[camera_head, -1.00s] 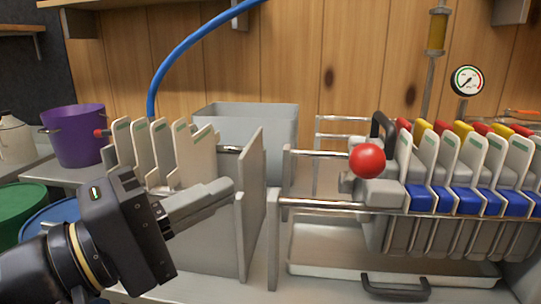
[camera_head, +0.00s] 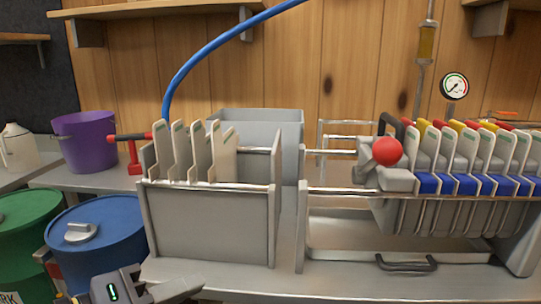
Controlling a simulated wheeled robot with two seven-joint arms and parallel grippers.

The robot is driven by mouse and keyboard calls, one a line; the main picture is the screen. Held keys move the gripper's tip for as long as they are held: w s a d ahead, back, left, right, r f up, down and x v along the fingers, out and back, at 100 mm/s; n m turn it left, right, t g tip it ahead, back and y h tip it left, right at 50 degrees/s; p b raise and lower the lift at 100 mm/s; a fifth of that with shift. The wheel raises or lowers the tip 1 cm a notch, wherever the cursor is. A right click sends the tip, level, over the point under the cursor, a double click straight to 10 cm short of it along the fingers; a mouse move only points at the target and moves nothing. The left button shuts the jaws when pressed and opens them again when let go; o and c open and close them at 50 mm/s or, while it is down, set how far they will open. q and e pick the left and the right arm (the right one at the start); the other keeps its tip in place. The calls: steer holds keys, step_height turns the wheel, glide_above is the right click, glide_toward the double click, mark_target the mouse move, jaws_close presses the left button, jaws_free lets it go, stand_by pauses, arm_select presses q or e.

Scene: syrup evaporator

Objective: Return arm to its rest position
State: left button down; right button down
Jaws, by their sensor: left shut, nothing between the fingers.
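My left gripper (camera_head: 176,290) is low at the bottom edge of the head view, left of centre. Its fingers are shut with nothing between them. It is in front of and below the grey plate rack (camera_head: 208,222), apart from the plates. Most of my left arm is cut off by the frame edge. My right gripper is not in view.
The rack holds several pale plates (camera_head: 196,150). To the right is the filter press (camera_head: 445,190) with a red ball knob (camera_head: 387,151). A blue drum (camera_head: 97,240) and a green drum (camera_head: 30,240) stand at left, near a purple bucket (camera_head: 88,142).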

arm_select(q)
steer(key=s+a+f+m+g+y, duration=0.1)
steer(key=s+a+f+g+y, duration=0.3)
steer(key=f, duration=0.7)
steer(key=s+a+f+m+g+y, duration=0.1)
steer(key=s+a+f+m+y, duration=0.3)
steer(key=f, duration=0.7)
step_height(320, 180, up, 37)
steer(key=w+a+n+p, duration=0.1)
steer(key=n+p, duration=0.1)
steer(key=p, duration=3.5)
steer(key=shift+a+f+h, duration=0.15)
steer(key=shift+a+h, duration=0.1)
steer(key=shift+h, duration=0.15)
